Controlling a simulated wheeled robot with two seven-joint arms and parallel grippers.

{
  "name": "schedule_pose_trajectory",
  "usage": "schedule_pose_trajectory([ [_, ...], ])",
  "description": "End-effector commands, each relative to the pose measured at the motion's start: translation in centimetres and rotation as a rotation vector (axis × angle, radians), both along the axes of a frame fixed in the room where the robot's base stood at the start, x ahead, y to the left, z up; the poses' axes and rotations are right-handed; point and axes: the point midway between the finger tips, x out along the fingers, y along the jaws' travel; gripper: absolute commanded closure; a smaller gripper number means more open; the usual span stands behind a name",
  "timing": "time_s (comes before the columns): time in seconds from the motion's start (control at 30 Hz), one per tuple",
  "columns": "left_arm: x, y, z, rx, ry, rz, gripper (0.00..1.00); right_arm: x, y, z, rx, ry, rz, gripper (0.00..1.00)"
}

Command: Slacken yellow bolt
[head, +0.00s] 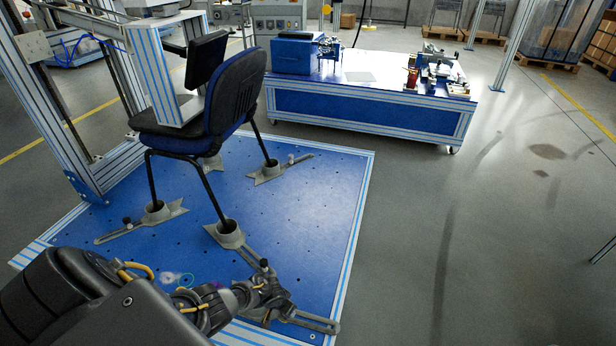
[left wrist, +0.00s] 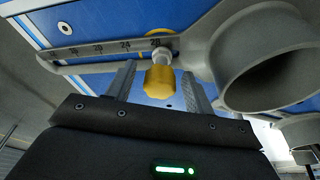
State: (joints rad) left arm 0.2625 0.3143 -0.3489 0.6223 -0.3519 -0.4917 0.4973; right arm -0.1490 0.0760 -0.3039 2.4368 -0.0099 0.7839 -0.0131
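The yellow bolt (left wrist: 159,80) shows in the left wrist view, fixed at the scaled arm of a grey clamp foot (left wrist: 100,48). My left gripper (left wrist: 160,90) is open, with one finger on each side of the bolt and a small gap on both sides. In the head view my left gripper (head: 270,292) is low beside the front clamp foot (head: 228,236), where a chair leg stands in the cup. The yellow bolt cannot be made out there, as my arm and gripper cover that area. My right gripper is in neither view.
The chair (head: 232,95) stands on the blue perforated plate (head: 310,205), its legs in grey clamp feet. A metal frame (head: 60,100) rises at left. A blue workbench (head: 365,108) with tools stands behind. The floor at right is clear.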

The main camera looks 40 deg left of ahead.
Motion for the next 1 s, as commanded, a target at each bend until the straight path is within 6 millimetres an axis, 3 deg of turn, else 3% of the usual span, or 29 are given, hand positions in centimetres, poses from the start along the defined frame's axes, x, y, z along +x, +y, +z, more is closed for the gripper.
schedule_pose_trajectory([
  [0.2, 0.0, 0.1, 0.0, 0.001, -0.001, -0.01, 0.47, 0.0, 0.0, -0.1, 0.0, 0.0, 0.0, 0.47],
  [0.5, 0.1, 0.2, -0.1, 0.001, 0.0, -0.333, 0.47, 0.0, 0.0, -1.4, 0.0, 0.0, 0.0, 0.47],
  [0.83, 0.1, 0.2, 0.0, 0.001, -0.002, -0.374, 0.47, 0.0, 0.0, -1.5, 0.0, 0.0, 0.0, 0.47],
  [1.0, 0.1, 0.3, -0.3, 0.003, -0.001, -0.553, 0.47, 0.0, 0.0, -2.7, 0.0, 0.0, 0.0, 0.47],
])
